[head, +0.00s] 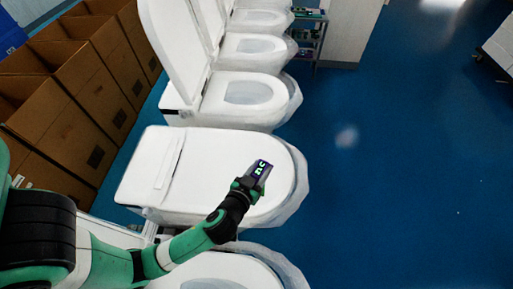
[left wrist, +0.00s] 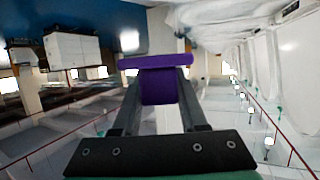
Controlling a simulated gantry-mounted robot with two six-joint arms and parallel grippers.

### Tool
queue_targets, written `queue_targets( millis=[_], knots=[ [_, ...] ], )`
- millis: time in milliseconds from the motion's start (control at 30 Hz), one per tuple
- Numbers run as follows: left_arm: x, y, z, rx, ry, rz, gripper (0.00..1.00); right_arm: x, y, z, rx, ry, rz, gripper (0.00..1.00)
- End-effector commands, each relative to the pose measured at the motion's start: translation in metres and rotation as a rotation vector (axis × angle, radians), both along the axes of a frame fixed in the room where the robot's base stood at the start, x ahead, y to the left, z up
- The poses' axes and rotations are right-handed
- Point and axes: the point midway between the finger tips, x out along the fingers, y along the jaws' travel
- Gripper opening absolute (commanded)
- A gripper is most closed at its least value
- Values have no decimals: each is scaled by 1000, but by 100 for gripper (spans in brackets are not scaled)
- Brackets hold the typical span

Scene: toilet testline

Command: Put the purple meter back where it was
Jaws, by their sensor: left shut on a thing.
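The purple meter (left wrist: 158,86) is between the fingers of my left gripper (left wrist: 158,105) in the left wrist view. In the head view the meter (head: 259,171) has a dark face with a lit display. My left gripper (head: 246,186) is shut on it, over the closed lid of a white toilet (head: 185,165). I cannot tell whether the meter touches the lid. The gripper hides the lower end of the meter. My right gripper is not in view.
Several white toilets with raised lids (head: 245,98) stand in a row behind. Another toilet (head: 235,268) is nearest me. Open cardboard boxes (head: 65,115) line the left side. A small shelf rack (head: 308,38) stands at the back. The blue floor (head: 400,170) on the right is clear.

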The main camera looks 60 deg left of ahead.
Motion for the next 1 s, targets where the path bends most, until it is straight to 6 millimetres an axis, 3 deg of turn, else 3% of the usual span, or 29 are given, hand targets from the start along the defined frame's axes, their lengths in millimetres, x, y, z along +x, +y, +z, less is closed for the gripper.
queue_targets(
  millis=[67,267,367,533,633,700,833,1000],
  knots=[
    [7,-1,-4,0,-4,-2,0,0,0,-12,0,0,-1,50],
    [9,0,-4,1,-1,-2,0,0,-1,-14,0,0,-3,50],
    [10,9,-13,0,-3,3,0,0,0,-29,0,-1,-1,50],
    [18,46,-36,0,-9,9,0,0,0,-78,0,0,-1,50],
    [24,74,-40,1,-3,8,0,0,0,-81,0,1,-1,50],
    [29,93,-43,0,0,7,0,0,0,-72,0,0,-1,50],
    [35,114,-76,-1,2,2,0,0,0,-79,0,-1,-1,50],
    [40,130,-94,2,0,-2,0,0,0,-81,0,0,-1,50]
  ],
)
